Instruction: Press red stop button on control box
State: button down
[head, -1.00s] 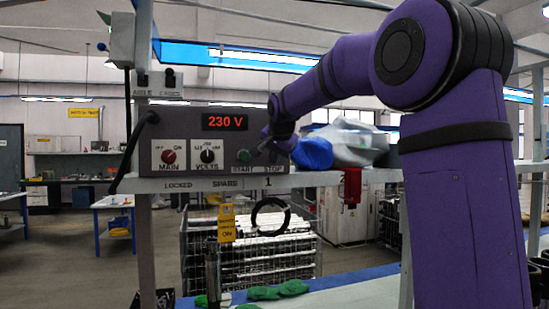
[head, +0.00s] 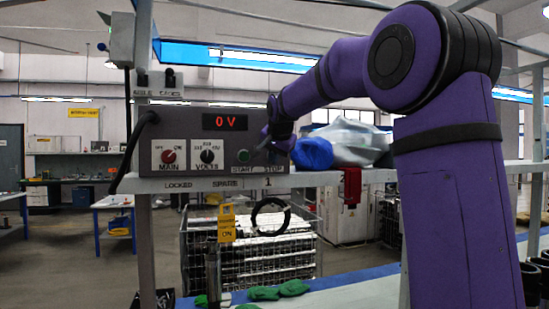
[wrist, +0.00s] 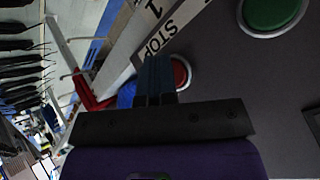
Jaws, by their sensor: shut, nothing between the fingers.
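The grey control box (head: 187,130) stands on a shelf in the head view. Its red display (head: 226,122) reads 0 V. The red stop button (wrist: 181,73) shows in the wrist view beside the STOP label (wrist: 160,42); in the head view my arm hides it. My gripper (wrist: 155,62) is shut and empty, with its fingertips over the near side of the stop button; contact cannot be told for certain. It also shows in the head view (head: 259,147) at the box's right end. The green start button (head: 243,156) is left of it.
MAIN (head: 168,157) and VOLTS (head: 207,157) knobs sit on the box's left half. A blue bundle (head: 313,153) and a grey bag (head: 352,143) lie on the shelf right of the box. A red holder (head: 351,186) hangs below the shelf.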

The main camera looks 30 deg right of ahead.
jog(key=shift+s, duration=0.1)
jog(key=shift+s+a, duration=0.25)
jog(key=shift+s, duration=0.65)
jog(key=s, duration=0.2)
jog(key=s+a, duration=0.1)
jog(key=s, duration=0.1)
jog(key=shift+s+a, duration=0.2)
jog(key=shift+s, duration=0.2)
dwell(0.8)
jog(key=s+a+f+n+g+y, duration=0.1)
jog(key=s+a+f+n, duration=0.3)
jog(key=s, duration=0.6)
jog(key=s+a+f+n+g+y, duration=0.1)
jog(key=s+a+f+n, duration=0.3)
jog(key=s+f, duration=0.4)
jog(key=s+a+f+n+g+y, duration=0.1)
jog(key=s+a+f+n, duration=0.2)
jog(key=s, duration=1.1)
jog(key=a+f, duration=0.3)
jog(key=shift+s+f+n, duration=0.25)
jog(key=shift+f+n, duration=0.05)
jog(key=shift+n, duration=0.1)
